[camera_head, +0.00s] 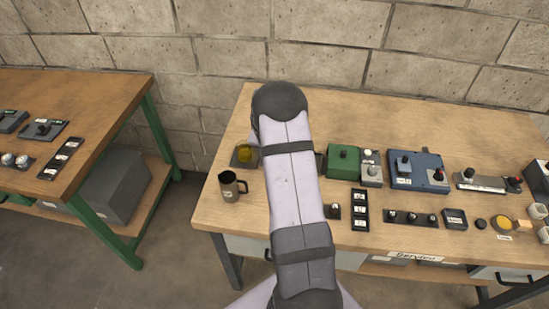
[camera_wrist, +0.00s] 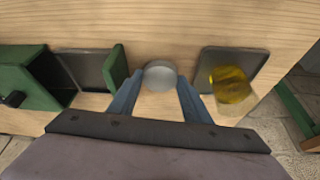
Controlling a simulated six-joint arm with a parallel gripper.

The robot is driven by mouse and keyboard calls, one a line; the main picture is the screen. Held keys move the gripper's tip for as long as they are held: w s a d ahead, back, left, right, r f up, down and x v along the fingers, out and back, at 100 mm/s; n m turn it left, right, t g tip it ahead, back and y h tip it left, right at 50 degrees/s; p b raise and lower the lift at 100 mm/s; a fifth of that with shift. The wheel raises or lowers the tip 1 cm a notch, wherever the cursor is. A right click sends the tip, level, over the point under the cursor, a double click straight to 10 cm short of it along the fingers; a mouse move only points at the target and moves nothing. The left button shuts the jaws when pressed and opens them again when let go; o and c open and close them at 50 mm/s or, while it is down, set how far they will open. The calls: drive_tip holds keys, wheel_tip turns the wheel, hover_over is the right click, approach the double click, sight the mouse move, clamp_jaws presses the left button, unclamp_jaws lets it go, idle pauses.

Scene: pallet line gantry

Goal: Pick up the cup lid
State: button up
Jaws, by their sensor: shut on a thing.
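The cup lid (camera_wrist: 160,76) looks like a small round pale grey disc in the wrist view. It sits between the two blue fingers of my gripper (camera_wrist: 158,92), which are shut on it. The wooden table top lies beyond it; I cannot tell whether the lid touches the table. In the head view my own arm hides the gripper and the lid. A dark mug (camera_head: 230,187) with a handle stands upright at the table's left front.
A yellow see-through object (camera_wrist: 230,85) stands at a dark square tray (camera_wrist: 252,60) right of my gripper. A green box (camera_wrist: 22,92) with a grey tray (camera_wrist: 84,72) is to the left. Several switch boxes, including a blue one (camera_head: 416,168), fill the table's right side.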

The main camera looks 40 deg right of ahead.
wheel_tip(320, 180, up, 11)
drive_tip(key=a+p, duration=0.1)
drive_tip(key=p, duration=0.1)
drive_tip(key=w+a+r+n+t+y+p, duration=0.1)
drive_tip(key=w+a+r+n+y, duration=0.1)
drive_tip(key=w+a+n, duration=0.4)
drive_tip(key=shift+w+n+t+y, duration=0.4)
drive_tip(key=shift+w+n+y, duration=0.4)
drive_tip(key=shift+n, duration=1.5)
drive_tip(key=shift+s+f, duration=0.1)
drive_tip(key=shift+f, duration=0.1)
